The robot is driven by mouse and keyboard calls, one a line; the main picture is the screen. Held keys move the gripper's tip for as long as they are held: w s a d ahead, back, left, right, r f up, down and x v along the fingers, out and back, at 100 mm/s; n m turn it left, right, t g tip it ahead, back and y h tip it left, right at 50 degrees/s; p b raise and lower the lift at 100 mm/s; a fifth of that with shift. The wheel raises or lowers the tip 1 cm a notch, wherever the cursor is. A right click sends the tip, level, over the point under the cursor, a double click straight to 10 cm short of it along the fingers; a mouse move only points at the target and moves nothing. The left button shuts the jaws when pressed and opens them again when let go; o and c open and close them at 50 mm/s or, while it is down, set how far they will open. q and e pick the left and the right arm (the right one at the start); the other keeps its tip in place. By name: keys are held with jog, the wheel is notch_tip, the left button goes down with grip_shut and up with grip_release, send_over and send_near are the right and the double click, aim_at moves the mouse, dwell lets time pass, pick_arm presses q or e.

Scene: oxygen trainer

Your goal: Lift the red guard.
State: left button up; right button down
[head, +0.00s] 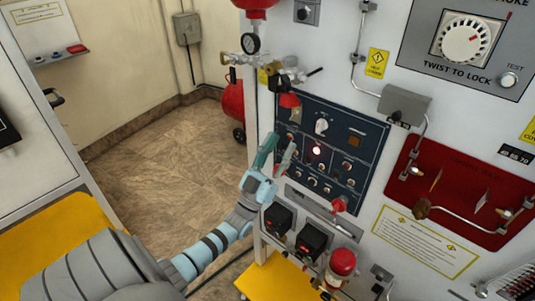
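My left gripper (276,150) is in front of the left edge of a dark blue switch panel (372,133). Its two fingers are apart, with nothing seen between them. A small red cover-like part (289,100) is at the panel's upper left, above the gripper. Another small red part (339,205) is below the panel, right of the gripper. I cannot tell which of these is the red guard. The gripper and its fingers hide some of the panel's left side. My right gripper is not in view.
A gauge (250,43) and valve fittings project above. A red panel (462,190) with a bent pipe is at the right.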

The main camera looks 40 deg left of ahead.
pick_arm(q)
jog(key=b+v, duration=0.2)
jog(key=v, duration=0.8)
notch_tip(320, 180, down, 14)
jog(key=g+p, duration=0.2)
jog(key=g, duration=0.4)
jog(key=shift+w+d+f+g+y, duration=0.2)
jog(key=shift+w+g+y, duration=0.2)
jog(key=shift+w, duration=0.05)
jog(key=shift+c, duration=0.2)
